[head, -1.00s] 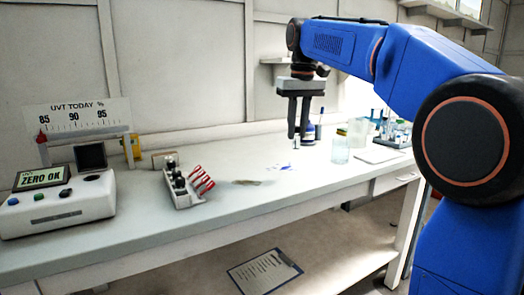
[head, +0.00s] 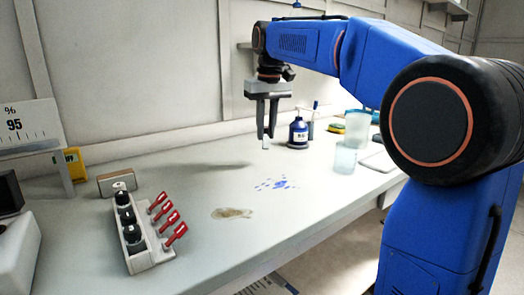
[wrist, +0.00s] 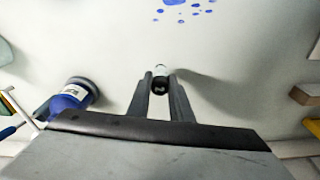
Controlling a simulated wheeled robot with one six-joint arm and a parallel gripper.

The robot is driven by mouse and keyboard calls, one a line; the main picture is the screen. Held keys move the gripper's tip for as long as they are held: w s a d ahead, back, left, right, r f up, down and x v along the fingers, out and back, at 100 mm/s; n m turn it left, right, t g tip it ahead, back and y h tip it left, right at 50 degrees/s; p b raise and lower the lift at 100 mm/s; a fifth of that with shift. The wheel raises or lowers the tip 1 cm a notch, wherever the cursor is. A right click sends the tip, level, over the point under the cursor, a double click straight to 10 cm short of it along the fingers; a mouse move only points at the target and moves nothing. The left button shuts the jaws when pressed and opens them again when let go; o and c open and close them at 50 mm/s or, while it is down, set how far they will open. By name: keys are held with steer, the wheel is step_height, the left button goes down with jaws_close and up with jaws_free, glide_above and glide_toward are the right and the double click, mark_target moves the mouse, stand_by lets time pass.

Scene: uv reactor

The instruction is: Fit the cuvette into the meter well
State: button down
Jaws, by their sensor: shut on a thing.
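My gripper (head: 267,137) is shut on the cuvette (head: 266,144), a small pale, clear piece at the fingertips, held above the bench. In the wrist view the cuvette (wrist: 160,72) sits between the two fingers with a dark end facing the camera. The meter (head: 14,252) is cut off at the left edge of the head view. Only part of its white body and a dark upright box (head: 9,193) show. The well cannot be made out. My gripper is far to the right of the meter.
A rack (head: 148,251) with dark-capped vials and red-handled pieces stands between meter and gripper. A blue bottle (head: 298,133) stands behind right of my gripper, and a glass jar (head: 345,159) further right. Blue spots (head: 279,183) and a brown stain (head: 232,213) mark the otherwise clear bench middle.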

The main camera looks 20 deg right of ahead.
mark_target(266, 149)
steer(key=shift+f, duration=2.85)
steer(key=shift+f, duration=0.1)
steer(key=c, duration=1.6)
jaws_free()
